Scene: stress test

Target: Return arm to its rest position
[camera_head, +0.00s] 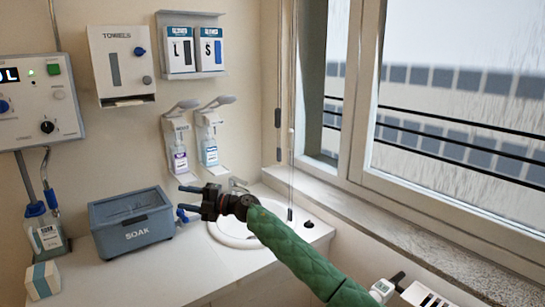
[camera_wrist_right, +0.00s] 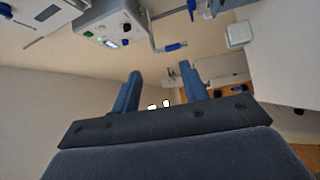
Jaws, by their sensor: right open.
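My right arm, in a green quilted sleeve, comes in from the lower right of the head view. My right gripper (camera_head: 185,198) is open and empty, its two fingers pointing left, beside the SOAK box and in front of the sink. In the right wrist view the two blue fingers of the gripper (camera_wrist_right: 160,88) stand apart with nothing between them. My left gripper is in neither view.
The grey-blue SOAK box (camera_head: 135,236) stands on the white counter (camera_head: 170,285), with the round sink (camera_head: 236,240) to its right. Two pump bottles (camera_head: 180,157) (camera_head: 209,151) hang on the wall. A window (camera_head: 450,110) is at right. A small box (camera_head: 42,281) lies at left.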

